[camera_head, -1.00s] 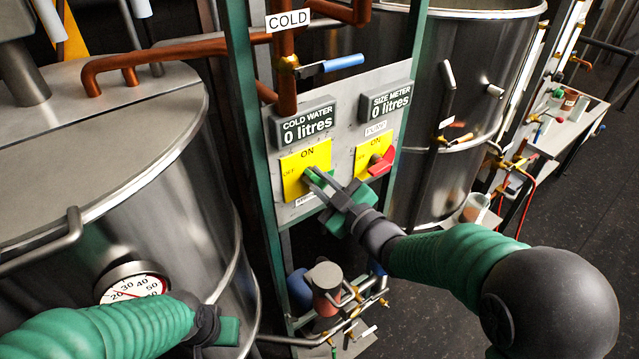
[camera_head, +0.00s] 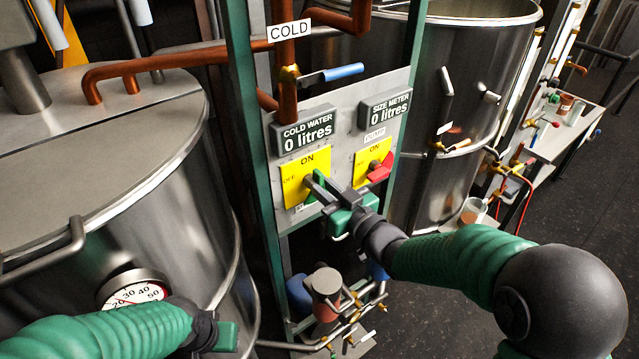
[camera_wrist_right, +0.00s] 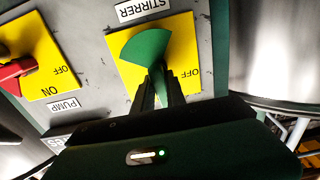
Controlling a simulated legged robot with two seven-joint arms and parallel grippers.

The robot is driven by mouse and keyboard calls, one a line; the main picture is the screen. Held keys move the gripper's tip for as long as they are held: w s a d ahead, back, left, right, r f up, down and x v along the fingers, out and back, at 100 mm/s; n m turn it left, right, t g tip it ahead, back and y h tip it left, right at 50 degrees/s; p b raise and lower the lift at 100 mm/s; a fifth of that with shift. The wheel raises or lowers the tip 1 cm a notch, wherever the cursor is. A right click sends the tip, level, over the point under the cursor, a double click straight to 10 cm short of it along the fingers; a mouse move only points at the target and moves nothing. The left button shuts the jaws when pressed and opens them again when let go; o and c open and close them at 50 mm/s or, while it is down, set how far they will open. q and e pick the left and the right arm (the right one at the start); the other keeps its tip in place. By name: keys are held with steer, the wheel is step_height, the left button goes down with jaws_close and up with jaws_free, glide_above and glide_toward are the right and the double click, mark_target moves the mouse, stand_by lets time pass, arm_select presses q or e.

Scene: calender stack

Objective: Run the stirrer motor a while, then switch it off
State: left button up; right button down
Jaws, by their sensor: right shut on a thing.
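The stirrer switch is a green fan-shaped knob (camera_wrist_right: 147,46) on a yellow plate (camera_wrist_right: 187,52) under a STIRRER label in the right wrist view. That view is upside down. In the head view its yellow plate (camera_head: 291,180) reads ON at the top and OFF at the left. My right gripper (camera_head: 312,183) is shut on the knob's narrow handle; its fingers also show in the wrist view (camera_wrist_right: 158,82). The knob's wide end points away from the plate's ON side. My left gripper (camera_head: 226,336) is low at the left, away from the panel; its jaws are unclear.
Beside it is the pump plate (camera_head: 363,165) with a red knob (camera_head: 380,168). The meters (camera_head: 305,137) read 0 litres. A blue-handled valve (camera_head: 343,72) is above. Steel vessels stand left (camera_head: 190,190) and right (camera_head: 420,130); a small pump (camera_head: 325,285) sits below the panel.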

steer(key=shift+w+r, duration=0.1)
steer(key=shift+r, duration=0.25)
steer(key=c, duration=1.7)
jaws_free()
steer(key=o, duration=0.3)
steer(key=shift+w+f, duration=0.1)
steer(key=shift+f, duration=0.15)
steer(key=shift+o, duration=0.2)
steer(key=b+v, duration=0.6)
steer(key=v, duration=1)
steer(key=shift+s+d, duration=0.2)
steer(key=shift+s, duration=0.1)
stand_by(2.9)
